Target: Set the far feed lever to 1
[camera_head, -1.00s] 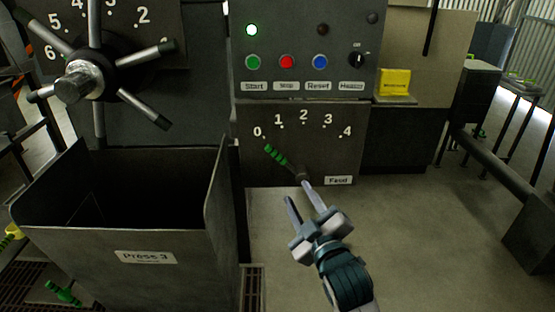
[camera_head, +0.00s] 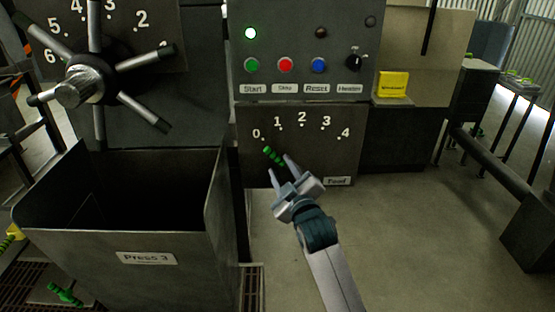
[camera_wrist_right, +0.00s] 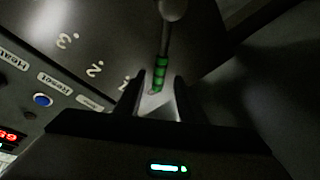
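The feed lever's green grip (camera_head: 273,156) points up-left toward the 0 on the dark Feed panel (camera_head: 345,160), which carries the numbers 0 to 4. My right gripper (camera_head: 279,166) is open, its fingertips close to the lever and hiding its lower part in the head view. In the right wrist view the green grip (camera_wrist_right: 160,72) and its dark shaft show ahead of and between the two open fingers (camera_wrist_right: 157,88). I cannot tell whether either finger touches the grip. My left gripper is not in view.
A control panel with Start (camera_head: 251,65), Stop, Reset and Heater controls sits above. The open-topped Press 3 bin (camera_head: 105,262) stands to the left, below a spoked handwheel (camera_head: 85,85). Another green grip (camera_head: 65,294) shows at lower left.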

